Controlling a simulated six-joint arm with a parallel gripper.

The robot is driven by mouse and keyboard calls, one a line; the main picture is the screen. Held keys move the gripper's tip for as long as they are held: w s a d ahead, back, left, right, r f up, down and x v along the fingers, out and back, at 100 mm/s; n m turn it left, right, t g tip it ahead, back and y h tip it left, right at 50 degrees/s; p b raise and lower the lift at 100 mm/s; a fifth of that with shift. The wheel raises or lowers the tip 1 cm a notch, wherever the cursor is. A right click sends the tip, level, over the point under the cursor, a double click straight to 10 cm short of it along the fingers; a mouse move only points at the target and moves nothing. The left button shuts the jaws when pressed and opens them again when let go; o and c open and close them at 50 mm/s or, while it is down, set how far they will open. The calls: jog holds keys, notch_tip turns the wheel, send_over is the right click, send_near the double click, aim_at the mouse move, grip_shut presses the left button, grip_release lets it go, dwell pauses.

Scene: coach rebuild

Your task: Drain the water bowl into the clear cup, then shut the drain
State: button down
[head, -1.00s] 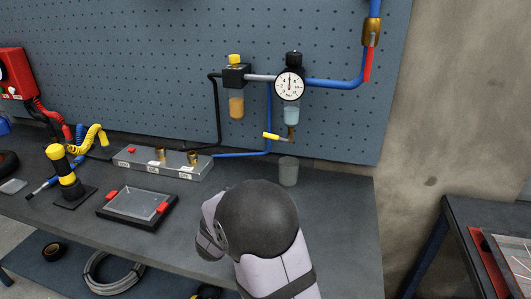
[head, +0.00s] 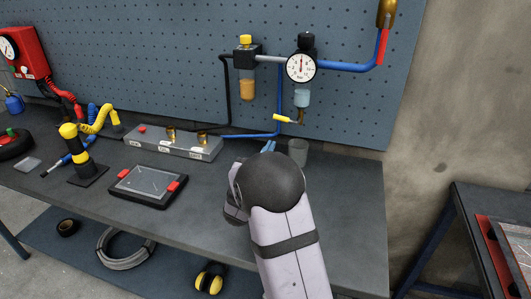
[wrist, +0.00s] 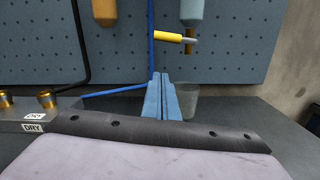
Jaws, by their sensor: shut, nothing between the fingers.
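The water bowl (head: 302,98), pale blue and clear, hangs under the round gauge; its lower part shows in the wrist view (wrist: 191,12). Below it sits the drain with a yellow lever (head: 283,119), lying about level and pointing left; the lever is plain in the wrist view (wrist: 168,36). The clear cup (head: 298,152) stands upright on the bench below the drain; I cannot tell whether water is in it. My gripper (head: 270,145) is shut and empty. In the wrist view its blue fingertips (wrist: 160,76) are below the lever, left of the cup (wrist: 188,102).
An amber bowl (head: 247,89) hangs left of the water bowl. Blue hose (head: 280,110) runs down the pegboard behind. A grey manifold block (head: 178,143) with brass fittings and a tablet (head: 148,187) lie left. The bench right of the cup is clear.

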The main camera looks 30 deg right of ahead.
jog(key=w+d+r+p, duration=0.3)
jog(key=d+r, duration=0.1)
dwell(0.3)
jog(key=shift+w+a+r+m+b, duration=0.15)
jog(key=shift+r+m+b, duration=0.25)
jog(key=shift+m+b, duration=0.8)
notch_tip(320, 180, up, 6)
jog(key=s+d+m+g+b, duration=0.1)
jog(key=s+d+m+b, duration=0.1)
jog(key=m+b, duration=1.1)
jog(key=b, duration=0.9)
jog(key=shift+s+d+r+m, duration=0.2)
jog(key=shift+s+d+m, duration=0.1)
jog(key=shift+s+m, duration=0.1)
jog(key=shift+r, duration=0.1)
jog(key=shift+w+a, duration=0.1)
